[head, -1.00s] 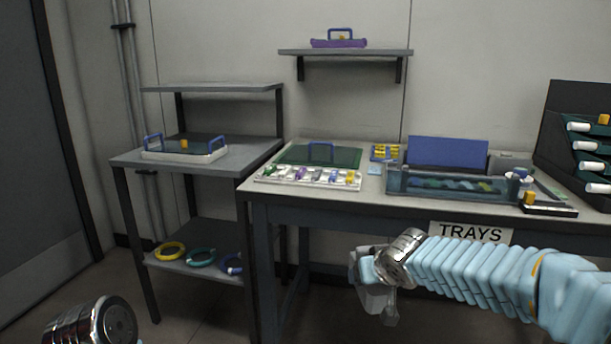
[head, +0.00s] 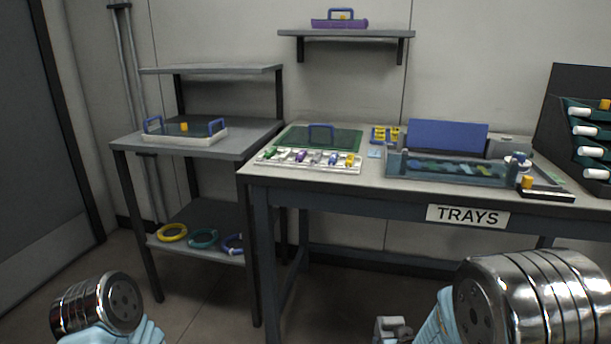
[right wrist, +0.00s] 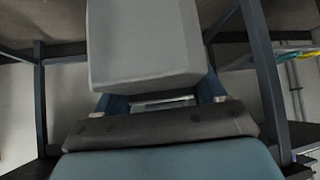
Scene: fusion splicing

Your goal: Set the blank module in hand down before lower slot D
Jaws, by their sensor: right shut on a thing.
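The blank module (right wrist: 145,48) is a plain light grey block in the right wrist view. My right gripper (right wrist: 163,99) is shut on it, with a finger showing at either side of its near end. In the head view only a small grey piece shows beside my right arm at the bottom edge, and I cannot tell whether it is gripper or module. No slot lettered D is readable. A dark rack (head: 556,100) with white-ended modules stands at the far right, its lower part cut off. My left arm's wrist shows at lower left; its gripper is out of view.
The workbench (head: 400,183) carries a green mat, a clear-walled tray (head: 440,172) and a strip of coloured parts (head: 310,160). A TRAYS sign (head: 467,216) hangs on its front edge. A grey shelf stand (head: 240,145) is on the left. Floor before the bench is open.

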